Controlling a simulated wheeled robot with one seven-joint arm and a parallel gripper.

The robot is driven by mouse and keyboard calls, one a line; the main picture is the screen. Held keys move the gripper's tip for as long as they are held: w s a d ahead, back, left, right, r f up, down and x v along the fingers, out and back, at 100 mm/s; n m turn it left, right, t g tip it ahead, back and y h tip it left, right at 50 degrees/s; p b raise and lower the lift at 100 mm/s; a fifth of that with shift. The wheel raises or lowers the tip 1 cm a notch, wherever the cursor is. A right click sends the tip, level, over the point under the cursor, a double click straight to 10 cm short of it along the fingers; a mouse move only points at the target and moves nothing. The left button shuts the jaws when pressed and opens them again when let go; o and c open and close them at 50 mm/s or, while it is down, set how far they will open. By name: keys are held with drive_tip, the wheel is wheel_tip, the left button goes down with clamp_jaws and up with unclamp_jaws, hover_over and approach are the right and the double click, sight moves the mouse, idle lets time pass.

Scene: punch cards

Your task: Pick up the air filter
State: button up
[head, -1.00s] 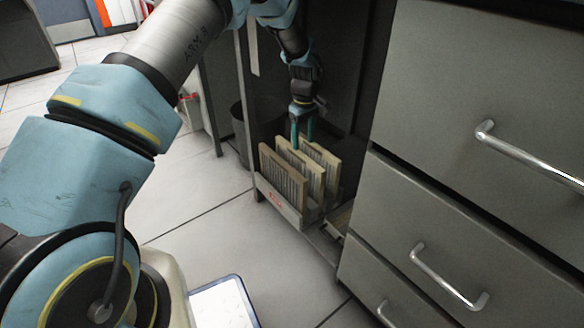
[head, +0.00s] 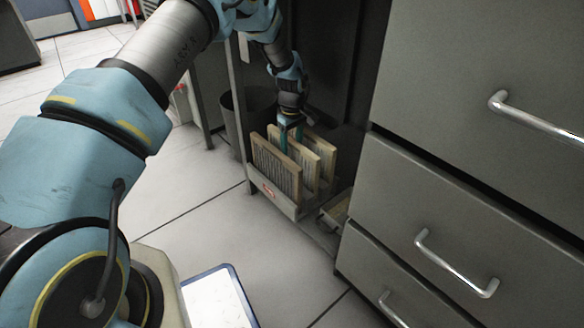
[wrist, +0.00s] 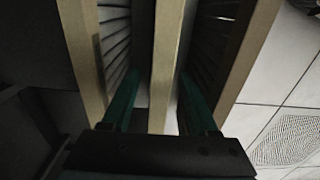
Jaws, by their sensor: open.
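Several framed air filters with pale wooden edges and dark pleats stand upright in a low rack (head: 283,203). The front filter (head: 277,173), the middle filter (head: 304,160) and the back filter (head: 324,154) show in the head view. My gripper (head: 291,137) points down over them, its green fingers open. In the wrist view my gripper (wrist: 160,80) has one finger on each side of the middle filter (wrist: 166,50), with gaps visible. Its neighbours stand at the left (wrist: 80,50) and right (wrist: 246,60). The finger ends are partly hidden among the filters in the head view.
Grey drawers (head: 440,200) with metal handles stand close on the right. A dark bin (head: 250,110) is behind the rack, and a table leg (head: 238,120) rises beside it. Another flat item (head: 338,208) lies right of the rack.

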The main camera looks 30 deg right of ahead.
wheel_tip(320, 180, down, 2)
drive_tip(key=shift+f, duration=0.15)
clamp_jaws()
idle(0.4)
